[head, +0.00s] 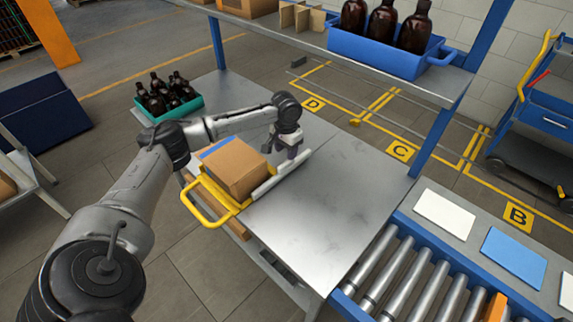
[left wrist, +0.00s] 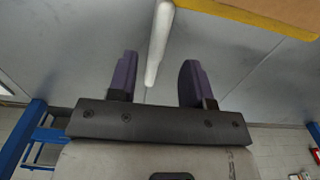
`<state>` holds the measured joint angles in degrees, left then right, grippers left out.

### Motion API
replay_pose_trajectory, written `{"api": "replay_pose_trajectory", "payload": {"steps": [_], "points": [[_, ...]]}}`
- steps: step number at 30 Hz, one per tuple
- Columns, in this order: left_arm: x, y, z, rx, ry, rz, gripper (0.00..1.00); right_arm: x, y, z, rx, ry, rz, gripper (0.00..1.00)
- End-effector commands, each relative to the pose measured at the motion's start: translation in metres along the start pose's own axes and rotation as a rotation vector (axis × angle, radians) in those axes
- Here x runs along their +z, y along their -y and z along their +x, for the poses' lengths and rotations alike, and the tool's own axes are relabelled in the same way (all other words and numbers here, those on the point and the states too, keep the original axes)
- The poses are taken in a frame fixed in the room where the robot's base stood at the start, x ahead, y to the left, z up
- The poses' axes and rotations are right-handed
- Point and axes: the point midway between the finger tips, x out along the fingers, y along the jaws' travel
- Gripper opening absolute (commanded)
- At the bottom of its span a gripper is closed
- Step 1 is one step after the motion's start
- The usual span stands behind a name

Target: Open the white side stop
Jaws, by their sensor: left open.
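The white side stop (head: 283,174) is a long white bar along the right side of a yellow carrier (head: 211,205) that holds a cardboard box (head: 234,168). My left gripper (head: 291,153) is open at the far part of the bar, pointing down at it. In the left wrist view, the white side stop (left wrist: 157,45) runs between the two spread purple fingers of the left gripper (left wrist: 157,78). I cannot tell whether either finger touches it. The far end of the bar is partly hidden by the gripper. My right gripper is not in view.
The metal table (head: 330,210) is clear to the right of the bar. A teal crate (head: 191,107) of brown bottles stands at the far left. A blue crate (head: 375,50) of bottles sits on the shelf above. A roller conveyor (head: 420,283) is at the lower right.

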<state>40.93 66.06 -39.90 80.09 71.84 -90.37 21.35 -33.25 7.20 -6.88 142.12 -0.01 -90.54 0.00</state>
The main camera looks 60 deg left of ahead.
Motion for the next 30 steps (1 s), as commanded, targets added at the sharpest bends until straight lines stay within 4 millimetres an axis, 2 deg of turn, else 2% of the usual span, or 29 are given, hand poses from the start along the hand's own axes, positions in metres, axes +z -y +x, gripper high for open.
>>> {"api": "replay_pose_trajectory", "payload": {"steps": [1,3,12,18,27,30], "points": [[0.001,0.0,0.012,-0.001,0.003,0.0,0.46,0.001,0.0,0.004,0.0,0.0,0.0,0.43],[0.0,0.0,0.023,0.0,0.002,0.0,0.46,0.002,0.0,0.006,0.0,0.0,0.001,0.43],[0.0,0.0,0.057,-0.001,0.001,0.0,0.46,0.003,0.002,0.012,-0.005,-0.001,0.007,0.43],[0.0,0.0,0.065,-0.001,-0.001,0.0,0.46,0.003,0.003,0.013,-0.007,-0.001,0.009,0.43],[0.0,0.0,0.065,-0.001,-0.001,0.001,0.46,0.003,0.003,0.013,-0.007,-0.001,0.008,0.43],[0.0,0.0,0.065,-0.001,-0.001,0.001,0.36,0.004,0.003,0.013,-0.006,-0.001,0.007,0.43]]}}
